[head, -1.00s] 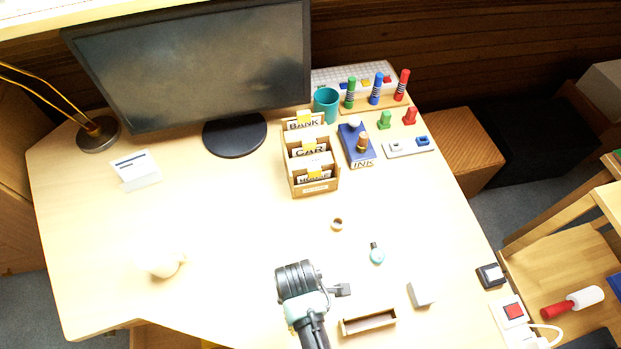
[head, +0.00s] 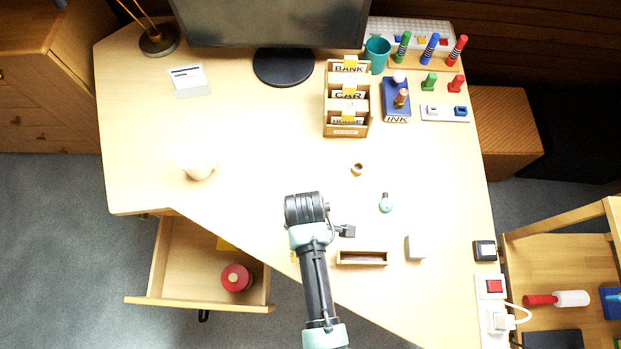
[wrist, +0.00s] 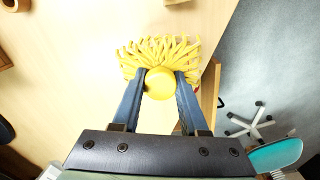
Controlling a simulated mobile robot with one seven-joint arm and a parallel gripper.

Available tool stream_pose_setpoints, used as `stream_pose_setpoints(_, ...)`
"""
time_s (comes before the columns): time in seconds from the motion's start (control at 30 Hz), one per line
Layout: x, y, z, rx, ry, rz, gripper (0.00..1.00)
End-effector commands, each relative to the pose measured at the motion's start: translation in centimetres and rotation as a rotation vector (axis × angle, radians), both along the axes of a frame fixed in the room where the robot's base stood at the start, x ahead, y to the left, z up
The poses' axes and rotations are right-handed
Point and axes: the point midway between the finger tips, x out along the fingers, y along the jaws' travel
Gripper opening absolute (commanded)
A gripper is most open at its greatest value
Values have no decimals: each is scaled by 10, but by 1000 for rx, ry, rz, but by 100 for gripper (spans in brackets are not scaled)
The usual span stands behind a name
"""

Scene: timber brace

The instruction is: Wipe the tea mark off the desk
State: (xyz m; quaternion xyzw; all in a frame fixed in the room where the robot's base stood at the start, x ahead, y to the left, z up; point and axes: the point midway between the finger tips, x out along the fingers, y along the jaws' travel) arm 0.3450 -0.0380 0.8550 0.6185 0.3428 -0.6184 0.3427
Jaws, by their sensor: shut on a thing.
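My gripper (wrist: 160,88) is shut on the round yellow knob of a yellow mop-like duster (wrist: 160,50) with thick fringe strands. In the wrist view the duster is over the desk top close to its front edge; I cannot tell if it touches the wood. In the head view my arm hides the fingers, and only a scrap of yellow shows beside it. The desk (head: 260,130) is pale wood. I cannot make out a tea mark in either view; my arm, the duster or the glare may cover it.
An open drawer (head: 180,265) with a red round thing (head: 236,278) juts out at lower left. A cream pot or cup (head: 198,166) stands left. The desk's middle is clear.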

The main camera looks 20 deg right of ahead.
Motion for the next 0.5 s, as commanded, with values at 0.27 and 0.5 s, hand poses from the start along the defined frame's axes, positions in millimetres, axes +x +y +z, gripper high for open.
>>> stream_pose_setpoints(0.27, 4, 6, 21, 0, 0, 0, 0)
stream_pose_setpoints(0.5, 4, 7, 19, -1, -1, -1, 0)
